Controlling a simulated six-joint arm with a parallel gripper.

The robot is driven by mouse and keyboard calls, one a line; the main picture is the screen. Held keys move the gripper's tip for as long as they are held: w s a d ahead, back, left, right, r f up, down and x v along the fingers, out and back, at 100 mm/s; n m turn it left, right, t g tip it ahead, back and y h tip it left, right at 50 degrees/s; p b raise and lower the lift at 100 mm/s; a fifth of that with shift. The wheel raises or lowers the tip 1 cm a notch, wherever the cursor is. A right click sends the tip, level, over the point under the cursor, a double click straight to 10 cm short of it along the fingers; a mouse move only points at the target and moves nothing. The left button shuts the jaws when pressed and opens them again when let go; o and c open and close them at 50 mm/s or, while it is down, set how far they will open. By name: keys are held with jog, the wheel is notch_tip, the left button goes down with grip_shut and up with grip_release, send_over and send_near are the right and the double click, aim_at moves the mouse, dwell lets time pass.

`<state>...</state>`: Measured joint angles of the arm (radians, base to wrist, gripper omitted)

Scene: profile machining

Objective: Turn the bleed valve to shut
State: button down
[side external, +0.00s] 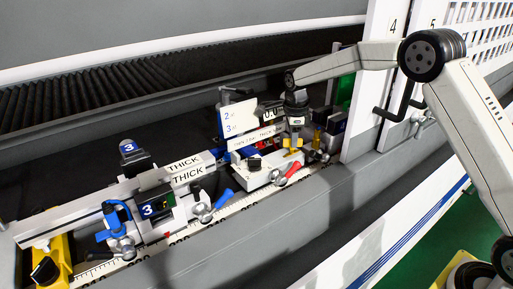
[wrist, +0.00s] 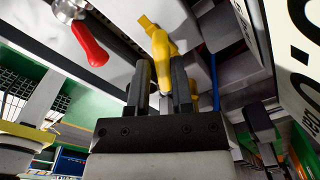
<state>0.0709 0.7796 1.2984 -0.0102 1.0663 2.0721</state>
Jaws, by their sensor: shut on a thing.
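A yellow valve lever (wrist: 160,55), which I take to be the bleed valve, stands between my two dark fingers in the wrist view. My gripper (wrist: 160,72) is shut on this lever. In the side view my gripper (side external: 293,138) points down over the right end of a white block, with the yellow lever (side external: 292,151) at its tips. The fingers and the gripper body hide part of the lever. I cannot tell from these views which position the valve is in.
A red-handled lever (side external: 290,175) is close by; it also shows in the wrist view (wrist: 90,43). A blue-handled lever (side external: 223,198) is farther left. A white panel (side external: 374,80) with black handles rises at the right.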

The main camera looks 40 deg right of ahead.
jog(key=m, duration=0.7)
jog(key=shift+w+d+m, duration=0.15)
jog(key=shift+m, duration=0.15)
jog(key=shift+c, duration=2.4)
grip_release()
jog(key=shift+r, duration=0.2)
jog(key=shift+w+r, duration=0.1)
jog(key=shift+r, duration=1.8)
jog(key=shift+w+r, duration=0.1)
jog(key=shift+r, duration=1.3)
jog(key=shift+s, duration=0.2)
